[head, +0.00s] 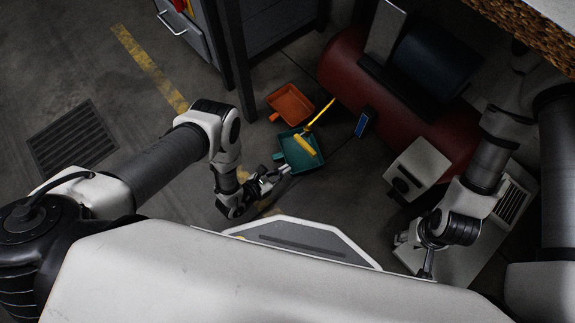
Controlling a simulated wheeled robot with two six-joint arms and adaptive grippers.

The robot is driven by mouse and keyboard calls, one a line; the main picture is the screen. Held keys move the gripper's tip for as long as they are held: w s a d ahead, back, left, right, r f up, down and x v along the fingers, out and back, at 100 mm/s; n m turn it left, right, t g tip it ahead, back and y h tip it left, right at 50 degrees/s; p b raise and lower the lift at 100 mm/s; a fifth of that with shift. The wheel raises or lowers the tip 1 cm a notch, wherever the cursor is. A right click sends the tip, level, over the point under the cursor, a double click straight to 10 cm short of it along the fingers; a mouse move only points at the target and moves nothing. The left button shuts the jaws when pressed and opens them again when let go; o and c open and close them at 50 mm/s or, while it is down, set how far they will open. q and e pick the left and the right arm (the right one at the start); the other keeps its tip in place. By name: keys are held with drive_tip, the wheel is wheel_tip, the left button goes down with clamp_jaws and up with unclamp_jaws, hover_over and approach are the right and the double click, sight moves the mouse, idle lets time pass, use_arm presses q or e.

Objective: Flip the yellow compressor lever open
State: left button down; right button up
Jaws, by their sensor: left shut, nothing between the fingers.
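The compressor (345,60) is a red horizontal tank with dark and grey parts on top, at the upper right. I cannot make out a yellow lever on it for certain. A yellow stick-like tool (319,116) with a yellow head lies by the teal dustpan, left of the tank; I cannot tell whether it is tied to the compressor. My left gripper (284,170) is shut and empty, just below the teal dustpan. My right gripper (427,268) is at the lower right, away from the tank; its fingers are too small to read.
An orange dustpan (290,104) and the teal dustpan (291,156) lie on the dark floor. A small blue-faced object (363,122) is beside the tank. A pale box (418,165) stands below it. A grey cabinet (188,32) is at the top. The left floor is clear around a drain grate (73,138).

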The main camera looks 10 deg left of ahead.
sight(307, 144)
use_arm(q)
drive_tip(key=b+x, duration=0.1)
drive_tip(key=x, duration=0.1)
drive_tip(key=b+x, duration=0.1)
drive_tip(key=x, duration=0.2)
drive_tip(key=b+x, duration=0.2)
drive_tip(key=shift+w+d+f, duration=0.15)
drive_tip(key=shift+w+f, duration=0.05)
drive_tip(key=shift+f, duration=0.25)
wheel_tip(307, 144, up, 5)
drive_tip(key=shift+w+d+f, duration=0.15)
drive_tip(key=shift+w+f, duration=0.05)
drive_tip(key=shift+f, duration=0.05)
